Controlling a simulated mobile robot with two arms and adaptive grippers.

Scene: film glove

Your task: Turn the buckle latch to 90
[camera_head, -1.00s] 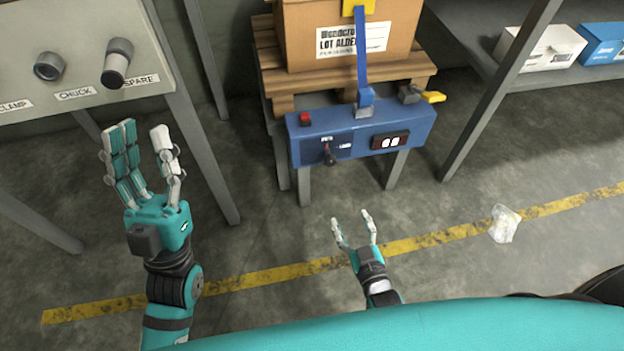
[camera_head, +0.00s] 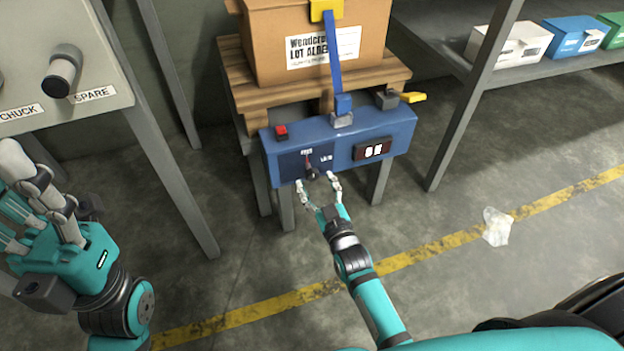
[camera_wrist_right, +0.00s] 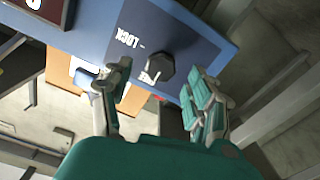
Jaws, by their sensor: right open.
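The latch, a dark knob (camera_head: 311,171) with a short lever, sits on the front of the blue box (camera_head: 345,134), beside small white lettering. In the right wrist view the knob (camera_wrist_right: 154,72) is dark and many-sided, near the word LOCK, with a pale mark at its edge. My right gripper (camera_head: 317,182) is open just in front of it, fingers on either side with gaps in the wrist view; contact is not visible. My left gripper (camera_head: 22,195) is open and empty at the far left, its fingers partly cut off by the picture edge.
A red button (camera_head: 281,131), a dark display (camera_head: 372,150) and a grey clamp with a yellow handle (camera_head: 411,97) are on the box. A blue strap (camera_head: 333,60) runs over a carton (camera_head: 300,42). A labelled panel (camera_head: 60,65) stands left. Crumpled plastic (camera_head: 496,227) lies right.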

